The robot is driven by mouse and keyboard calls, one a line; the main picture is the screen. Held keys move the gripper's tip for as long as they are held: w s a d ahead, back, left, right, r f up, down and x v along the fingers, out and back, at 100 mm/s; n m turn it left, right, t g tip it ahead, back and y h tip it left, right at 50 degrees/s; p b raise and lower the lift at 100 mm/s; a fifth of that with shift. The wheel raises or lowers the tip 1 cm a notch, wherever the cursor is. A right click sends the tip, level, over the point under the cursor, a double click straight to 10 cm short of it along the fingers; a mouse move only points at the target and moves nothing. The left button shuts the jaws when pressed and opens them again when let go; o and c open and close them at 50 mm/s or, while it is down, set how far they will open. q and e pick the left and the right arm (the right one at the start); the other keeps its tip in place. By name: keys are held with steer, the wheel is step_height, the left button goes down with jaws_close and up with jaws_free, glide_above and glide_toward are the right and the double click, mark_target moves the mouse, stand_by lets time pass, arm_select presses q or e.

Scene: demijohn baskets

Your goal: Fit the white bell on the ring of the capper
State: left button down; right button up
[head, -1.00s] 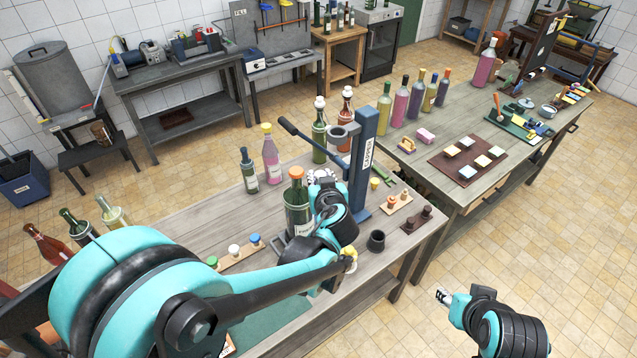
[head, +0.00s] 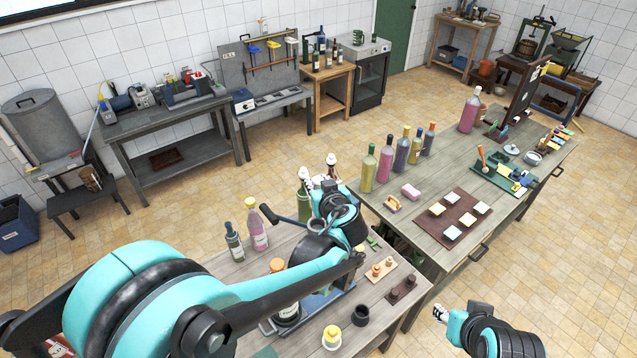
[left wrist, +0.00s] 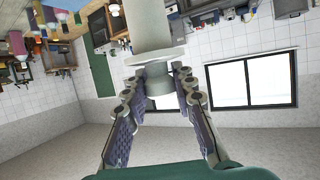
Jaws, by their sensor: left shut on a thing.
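In the left wrist view, the white bell (left wrist: 148,32) is a pale cylinder with a wide flange and a narrower neck. My left gripper (left wrist: 160,88) is shut on the neck, with one finger on each side. In the head view, my left gripper (head: 325,186) is high beside the capper, and I cannot make out the bell there. My left arm hides the capper's post and ring, so I cannot tell how far the bell is from the ring. The capper's lever (head: 268,213) and blue base (head: 332,302) show. My right gripper (head: 440,313) is small, away from the bench.
Bottles stand close to the left gripper, including a pink one (head: 257,228) and a green one (head: 304,202). A second bench (head: 420,225) holds several bottles and a brown board.

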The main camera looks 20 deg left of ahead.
arm_select(q)
steer(key=shift+s+r, duration=0.2)
steer(key=shift+s, duration=0.3)
steer(key=shift+s+r, duration=0.15)
steer(key=shift+s, duration=0.35)
steer(key=shift+w+f, duration=0.25)
steer(key=shift+w, duration=0.25)
steer(key=shift+w+f, duration=0.2)
steer(key=shift+w, duration=0.25)
steer(key=shift+f+b, duration=0.3)
steer(key=shift+b, duration=0.2)
steer(key=shift+s+f+b, duration=0.15)
steer(key=shift+f+b, duration=0.1)
steer(key=shift+b, duration=0.05)
steer(key=shift+s+f+b, duration=0.4)
steer(key=shift+f+b, duration=0.3)
steer(key=shift+b, duration=0.1)
steer(key=f+b, duration=0.2)
steer(key=f, duration=0.1)
steer(key=shift+w, duration=0.4)
steer(key=shift+s+r+b, duration=0.1)
steer(key=shift+s+b, duration=0.15)
steer(key=shift+b, duration=0.05)
arm_select(e)
steer(key=f, duration=0.5)
steer(key=shift+s+f, duration=0.35)
steer(key=shift+s, duration=0.05)
